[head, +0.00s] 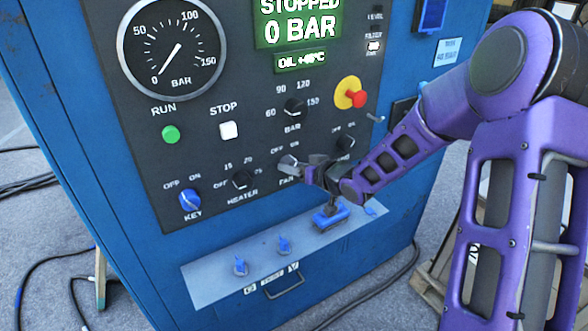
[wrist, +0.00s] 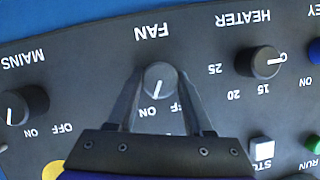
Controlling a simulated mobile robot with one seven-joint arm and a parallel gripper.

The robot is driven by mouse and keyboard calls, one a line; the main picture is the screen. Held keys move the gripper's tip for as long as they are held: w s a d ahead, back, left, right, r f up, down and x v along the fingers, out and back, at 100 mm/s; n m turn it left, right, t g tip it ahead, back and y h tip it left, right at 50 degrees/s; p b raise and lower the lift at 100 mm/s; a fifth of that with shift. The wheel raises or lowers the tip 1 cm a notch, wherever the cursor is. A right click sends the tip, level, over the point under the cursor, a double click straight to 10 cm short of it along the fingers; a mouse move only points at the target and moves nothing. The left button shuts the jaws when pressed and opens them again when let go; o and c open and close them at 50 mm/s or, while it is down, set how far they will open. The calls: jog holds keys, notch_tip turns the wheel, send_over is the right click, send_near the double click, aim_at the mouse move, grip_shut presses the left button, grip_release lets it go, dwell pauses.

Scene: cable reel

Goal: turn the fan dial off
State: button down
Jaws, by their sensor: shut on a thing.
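The fan dial (wrist: 158,80) is a small dark round knob on the black panel. It sits between the two fingers of my gripper (wrist: 157,92) in the wrist view, which shows the panel upside down. The fingers are shut on its sides. The dial's white pointer line leans toward the ON mark (wrist: 148,112), and the OFF mark is partly hidden by a finger. In the head view my gripper (head: 306,170) reaches in from the right to the fan dial (head: 287,161), which it partly covers.
The heater dial (wrist: 259,62) and mains dial (wrist: 28,103) flank the fan dial. A blue key switch (head: 190,200), green run button (head: 170,134), white stop button (head: 229,130) and red emergency knob (head: 357,98) share the panel.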

jog(key=shift+s+a+n+t+h+b, duration=0.1)
jog(key=shift+n+t+h+b, duration=0.9)
jog(key=shift+n+b, duration=1.2)
jog(key=shift+s+a+n+t+h+b, duration=0.1)
jog(key=shift+n+t+h+b, duration=0.85)
jog(key=shift+n+b, duration=1.25)
jog(key=shift+w+m+b, duration=0.1)
jog(key=shift+m+b, duration=0.3)
jog(key=shift+b, duration=0.05)
jog(key=shift+c, duration=1.5)
grip_release()
jog(key=shift+d, duration=0.1)
